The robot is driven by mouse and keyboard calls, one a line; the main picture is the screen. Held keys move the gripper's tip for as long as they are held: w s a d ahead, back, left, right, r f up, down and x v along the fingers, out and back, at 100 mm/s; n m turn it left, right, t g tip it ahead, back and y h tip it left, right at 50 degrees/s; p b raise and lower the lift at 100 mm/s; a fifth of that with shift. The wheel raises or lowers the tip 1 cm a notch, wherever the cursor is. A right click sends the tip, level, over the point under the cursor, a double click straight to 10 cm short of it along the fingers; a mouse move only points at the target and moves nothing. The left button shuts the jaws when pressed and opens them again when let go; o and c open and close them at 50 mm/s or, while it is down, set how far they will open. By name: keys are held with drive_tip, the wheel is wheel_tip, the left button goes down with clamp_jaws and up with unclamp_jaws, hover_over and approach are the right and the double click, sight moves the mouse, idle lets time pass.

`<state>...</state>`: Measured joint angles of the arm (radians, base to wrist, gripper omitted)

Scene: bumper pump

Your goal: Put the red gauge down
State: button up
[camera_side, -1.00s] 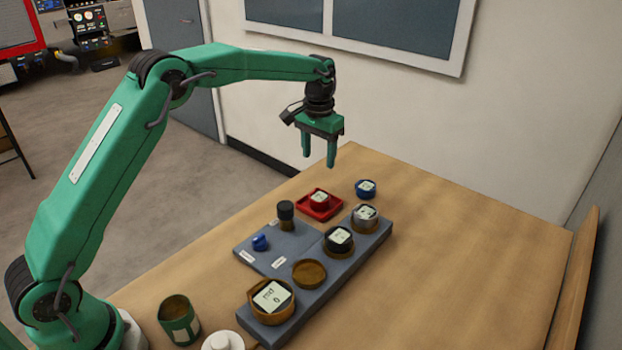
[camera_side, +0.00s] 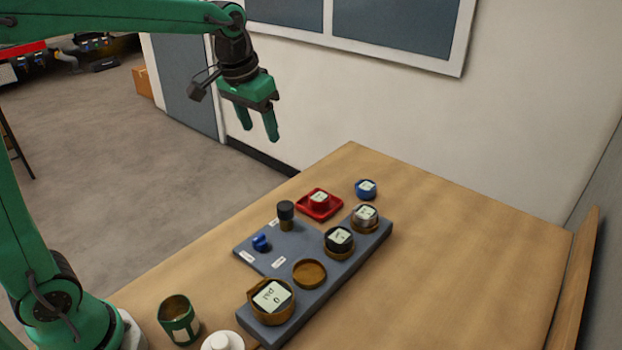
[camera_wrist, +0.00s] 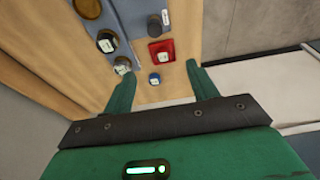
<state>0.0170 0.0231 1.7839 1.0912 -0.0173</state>
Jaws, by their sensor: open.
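The red gauge (camera_side: 319,199) sits upright in the red square tray (camera_side: 307,209) at the back left of the table. Its pale face points up. In the wrist view the red gauge (camera_wrist: 163,57) and red tray (camera_wrist: 152,44) lie beyond my fingertips. My gripper (camera_side: 260,133) is open and empty, raised well above and left of the tray, apart from everything. Its two green fingers (camera_wrist: 161,68) are spread in the wrist view.
A blue gauge (camera_side: 366,189) stands on the table. The grey rack (camera_side: 361,245) holds a silver gauge (camera_side: 365,216), a dark gauge (camera_side: 339,239), an empty brass cup (camera_side: 309,273) and a large display dial (camera_side: 271,300). A panel carries a blue knob (camera_side: 261,243) and black-topped post (camera_side: 286,214). The table's right side is clear.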

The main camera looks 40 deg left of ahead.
drive_tip(key=s+f+t, duration=0.2)
drive_tip(key=s+f, duration=0.1)
drive_tip(key=s, duration=1.7)
drive_tip(key=shift+a+f+t, duration=0.2)
drive_tip(key=shift+a+t, duration=0.15)
drive_tip(key=shift+t, duration=0.05)
